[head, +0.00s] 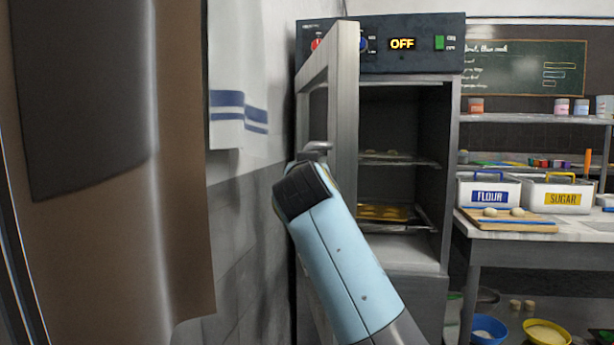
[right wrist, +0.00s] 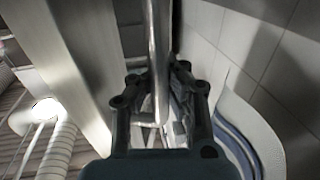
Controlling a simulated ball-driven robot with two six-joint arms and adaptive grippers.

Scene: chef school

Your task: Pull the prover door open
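The prover (head: 409,239) stands ahead in the head view, a grey cabinet with an "OFF" display on top. Its door (head: 344,110) stands open, swung out to the left and seen nearly edge-on. The door's metal handle (head: 318,148) is on its left-facing side. My right arm reaches up to it, and its dark wrist covers the lower handle and the fingers. In the right wrist view the handle bar (right wrist: 157,40) runs between the fingers of my right gripper (right wrist: 160,95), which looks shut on it. The door panel (right wrist: 75,70) is left of it. My left gripper is out of view.
Racks with a yellow tray (head: 383,212) are inside the prover. A tiled wall with a striped towel (head: 227,75) is close on the left. A table (head: 510,234) with flour (head: 488,192) and sugar (head: 553,195) bins stands right, with bowls (head: 547,333) below.

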